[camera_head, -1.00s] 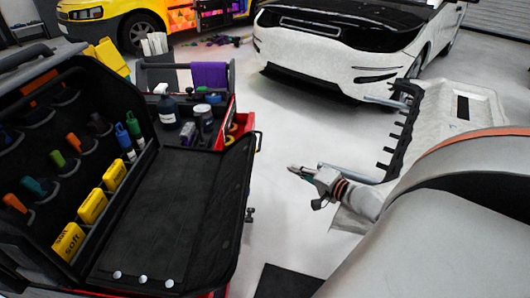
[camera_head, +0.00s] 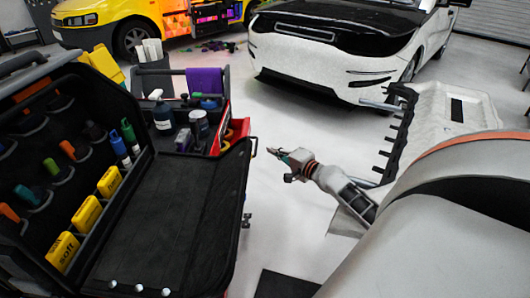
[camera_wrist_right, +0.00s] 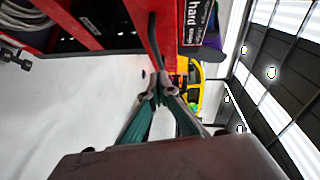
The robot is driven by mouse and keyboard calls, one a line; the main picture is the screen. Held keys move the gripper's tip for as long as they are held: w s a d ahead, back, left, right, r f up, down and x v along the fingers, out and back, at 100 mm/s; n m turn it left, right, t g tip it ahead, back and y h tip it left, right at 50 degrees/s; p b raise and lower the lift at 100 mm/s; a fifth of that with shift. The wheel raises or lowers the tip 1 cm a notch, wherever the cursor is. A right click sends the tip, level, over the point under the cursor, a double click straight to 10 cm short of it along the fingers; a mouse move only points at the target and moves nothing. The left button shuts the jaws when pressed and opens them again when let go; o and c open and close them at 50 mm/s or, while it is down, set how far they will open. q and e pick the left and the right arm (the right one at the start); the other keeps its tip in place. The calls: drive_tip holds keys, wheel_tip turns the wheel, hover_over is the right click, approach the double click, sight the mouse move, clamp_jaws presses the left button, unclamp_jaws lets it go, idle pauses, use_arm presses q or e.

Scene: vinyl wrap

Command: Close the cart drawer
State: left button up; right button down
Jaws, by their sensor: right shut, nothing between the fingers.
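The red and black cart (camera_head: 240,127) stands left of centre in the head view. Its side facing my right gripper is mostly hidden by the open black tool case on top. A dark handle (camera_head: 254,147) sticks out at its right edge. My right gripper (camera_head: 272,153) is shut and empty, just right of this handle, with its tips pointing at the cart. In the right wrist view the gripper (camera_wrist_right: 161,86) is in front of red cart panels (camera_wrist_right: 178,62) and a dark bar (camera_wrist_right: 154,42). I cannot tell whether the tips touch it. My left gripper is not in view.
The black case (camera_head: 165,215) holds several tools and yellow blocks. Bottles and a purple cloth (camera_head: 204,80) sit behind it. A white car (camera_head: 330,60) and a yellow vehicle (camera_head: 90,25) stand at the back. A light bumper-like panel (camera_head: 455,108) is at right.

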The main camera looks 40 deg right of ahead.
sight(256, 148)
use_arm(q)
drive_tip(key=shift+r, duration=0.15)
use_arm(e)
drive_tip(key=shift+w+a+f, duration=0.15)
drive_tip(key=shift+w+a, duration=0.4)
drive_tip(key=shift+a, duration=0.1)
drive_tip(key=shift+w+a+f, duration=0.15)
drive_tip(key=shift+w+a, duration=0.35)
drive_tip(key=shift+a, duration=0.1)
drive_tip(key=shift+w+a+r+p, duration=0.1)
drive_tip(key=shift+w+a+p, duration=0.15)
drive_tip(key=shift+w+p, duration=0.1)
drive_tip(key=w+a+p, duration=0.1)
drive_tip(key=w+a, duration=0.3)
drive_tip(key=w, duration=0.1)
drive_tip(key=shift+w+a, duration=0.1)
drive_tip(key=shift+a, duration=0.3)
drive_tip(key=shift+w+a, duration=0.25)
drive_tip(key=shift+a, duration=0.1)
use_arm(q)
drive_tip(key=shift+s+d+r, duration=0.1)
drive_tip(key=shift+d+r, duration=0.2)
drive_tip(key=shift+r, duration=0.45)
